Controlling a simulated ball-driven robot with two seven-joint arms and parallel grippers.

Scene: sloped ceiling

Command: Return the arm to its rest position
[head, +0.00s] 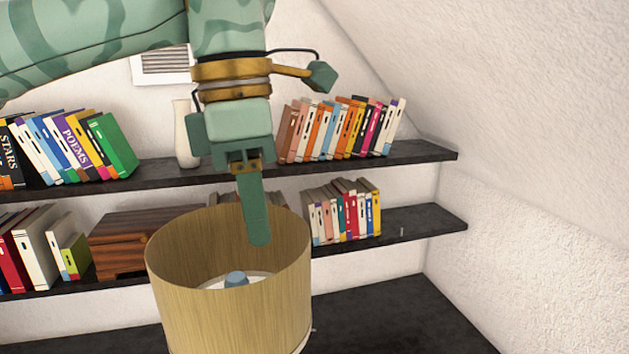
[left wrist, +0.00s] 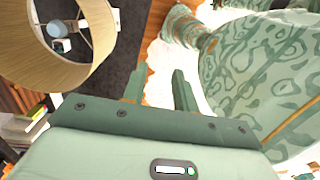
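My left arm comes in from the left in the head view, and its green gripper (head: 257,240) points down. The gripper overlaps the opening of a round wood-coloured drum, like a lampshade (head: 180,310). In the left wrist view the two fingers (left wrist: 160,90) stand apart with nothing between them. There the drum (left wrist: 20,50) lies to the left of the fingers, with a visible gap. A blue-grey knob (head: 236,278) sits inside the drum above a pale disc. My right gripper is in neither view.
Behind the gripper, an upper shelf (head: 435,152) and a lower shelf (head: 440,218) hold books. A white vase (head: 186,135) and a dark wooden box (head: 118,245) stand on them. The sloped ceiling (head: 500,80) comes down at the right. The space right of the drum looks clear.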

